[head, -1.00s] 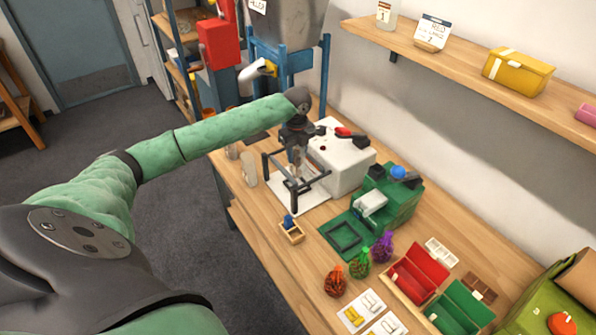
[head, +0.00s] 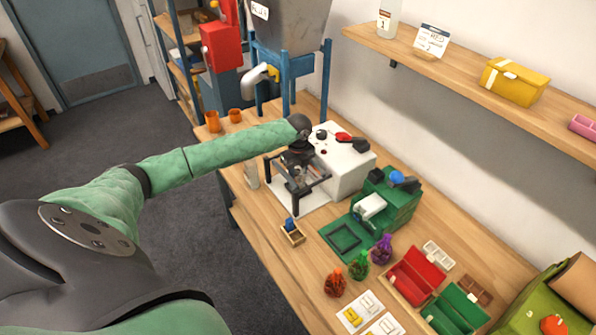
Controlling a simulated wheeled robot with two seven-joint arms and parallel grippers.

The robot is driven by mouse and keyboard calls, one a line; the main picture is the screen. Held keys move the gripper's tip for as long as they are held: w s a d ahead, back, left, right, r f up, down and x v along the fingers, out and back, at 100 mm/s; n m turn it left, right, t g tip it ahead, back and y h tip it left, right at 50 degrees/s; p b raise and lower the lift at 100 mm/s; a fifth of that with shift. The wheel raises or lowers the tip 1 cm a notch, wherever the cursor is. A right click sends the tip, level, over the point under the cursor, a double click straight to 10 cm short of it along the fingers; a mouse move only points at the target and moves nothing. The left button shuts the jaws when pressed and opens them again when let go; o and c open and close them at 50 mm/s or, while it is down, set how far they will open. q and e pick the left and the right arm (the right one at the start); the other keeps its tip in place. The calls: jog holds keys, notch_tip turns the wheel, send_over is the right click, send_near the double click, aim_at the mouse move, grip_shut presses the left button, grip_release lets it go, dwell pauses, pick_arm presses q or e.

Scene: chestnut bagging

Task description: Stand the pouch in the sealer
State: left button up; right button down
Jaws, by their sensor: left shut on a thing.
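The sealer (head: 346,172) is a white box on the bench with a black frame and a pale base plate on its left side. My left gripper (head: 299,176) is pointed down inside the black frame. It is shut on the pouch, which is small and mostly hidden by the fingers and the frame bars. I cannot tell whether the pouch touches the base plate. My right gripper is not in view.
A beige upright thing (head: 251,172) stands left of the frame, and orange cups (head: 213,121) stand behind my arm. A green machine (head: 390,200), small filled net bags (head: 359,265) and a red tray (head: 418,274) lie to the right. A hopper on blue legs (head: 290,45) stands behind.

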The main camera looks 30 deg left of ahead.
pick_arm(q)
jog(key=o, duration=1)
jog(key=shift+r, duration=0.1)
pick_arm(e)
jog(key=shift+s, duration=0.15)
pick_arm(q)
jog(key=shift+r, duration=0.3)
notch_tip(320, 180, up, 2)
jog(key=shift+r+b, duration=0.2)
jog(key=shift+b, duration=0.6)
notch_tip(320, 180, up, 7)
jog(key=shift+r+b, duration=0.2)
jog(key=shift+b, duration=1)
jog(key=shift+r, duration=0.8)
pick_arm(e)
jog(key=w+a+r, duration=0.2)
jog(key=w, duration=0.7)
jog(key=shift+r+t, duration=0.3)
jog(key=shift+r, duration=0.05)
pick_arm(q)
jog(key=shift+f, duration=0.1)
